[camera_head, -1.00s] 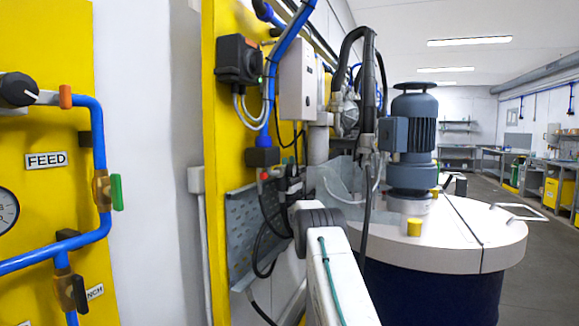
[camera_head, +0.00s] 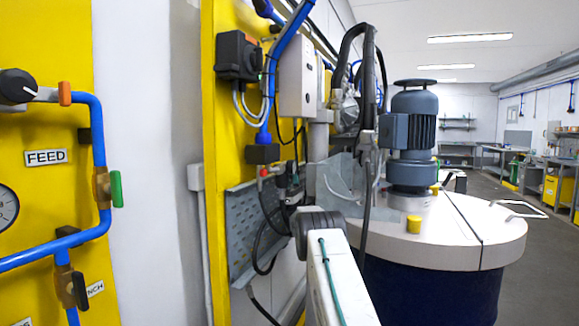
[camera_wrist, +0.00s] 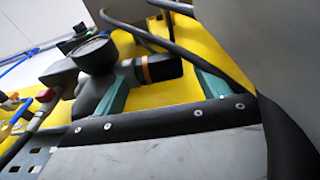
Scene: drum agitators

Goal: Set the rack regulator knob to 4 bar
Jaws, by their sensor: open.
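In the wrist view, a black regulator knob (camera_wrist: 163,67) with an orange ring lies sideways on a dark body, in front of a yellow panel. A round black gauge (camera_wrist: 93,53) stands to its left; its dial cannot be read. My gripper (camera_wrist: 163,80) is open, with one teal finger on each side of the knob's lower edge in the picture. The knob appears between or just beyond the fingertips; I cannot tell whether they touch it.
Black cables hang close to the arm. A drum with a pale lid (camera_head: 470,222) and a grey motor (camera_head: 412,135) stands to the right. A yellow panel with blue pipes, a FEED label (camera_head: 46,157) and another black knob (camera_head: 17,86) is at left. The aisle at far right looks clear.

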